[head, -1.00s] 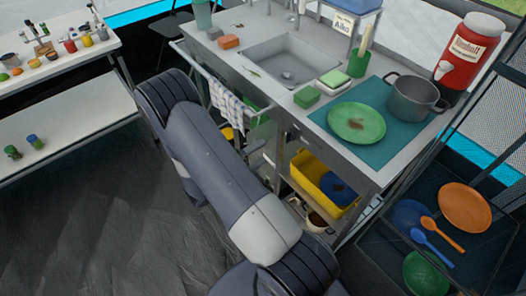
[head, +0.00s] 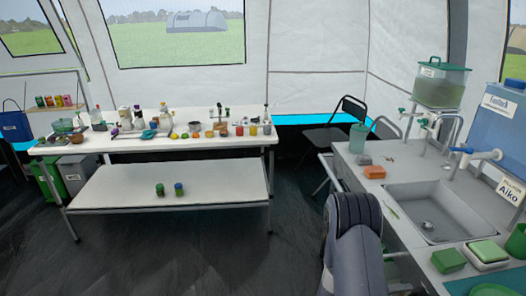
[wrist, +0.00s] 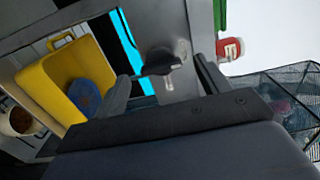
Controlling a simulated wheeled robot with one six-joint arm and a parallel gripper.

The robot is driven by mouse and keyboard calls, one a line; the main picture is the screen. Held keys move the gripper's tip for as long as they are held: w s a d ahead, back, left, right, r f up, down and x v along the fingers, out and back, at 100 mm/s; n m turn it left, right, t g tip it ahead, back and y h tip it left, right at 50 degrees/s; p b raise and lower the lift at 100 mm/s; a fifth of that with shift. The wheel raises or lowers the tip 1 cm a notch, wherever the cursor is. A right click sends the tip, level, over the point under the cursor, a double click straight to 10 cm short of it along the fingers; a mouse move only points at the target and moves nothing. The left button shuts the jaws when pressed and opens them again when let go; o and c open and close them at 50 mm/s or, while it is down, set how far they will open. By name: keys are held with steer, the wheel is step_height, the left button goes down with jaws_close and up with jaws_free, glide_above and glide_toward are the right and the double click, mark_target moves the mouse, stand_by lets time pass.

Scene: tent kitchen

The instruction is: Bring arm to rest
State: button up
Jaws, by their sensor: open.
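My gripper (wrist: 161,69) shows in the wrist view, with its two dark fingers spread apart. A dark, rounded thing with a pale stem shows between and beyond the fingertips, against a grey metal surface; I cannot tell what it is or how far off it is. Nothing is visibly held. In the head view, part of my arm (head: 353,245) rises at the bottom, beside the sink counter; my gripper is out of that view.
In the wrist view, a yellow tub (wrist: 35,88) holds a blue thing (wrist: 84,97), and a black mesh rack (wrist: 285,95) stands at right. In the head view, the sink counter (head: 363,185) is at right and a white table (head: 90,147) at left. Dark floor between them is open.

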steer(key=d, duration=0.2)
steer(key=shift+w+d, duration=0.1)
steer(key=shift+d, duration=0.2)
steer(key=shift+a, duration=0.1)
steer(key=a, duration=1.1)
steer(key=d+m+b, duration=1.1)
steer(key=m+b, duration=0.5)
steer(key=m, duration=0.2)
steer(key=shift+b, duration=0.4)
stand_by(0.3)
steer(key=shift+d+r, duration=0.1)
steer(key=shift+r, duration=0.05)
stand_by(0.5)
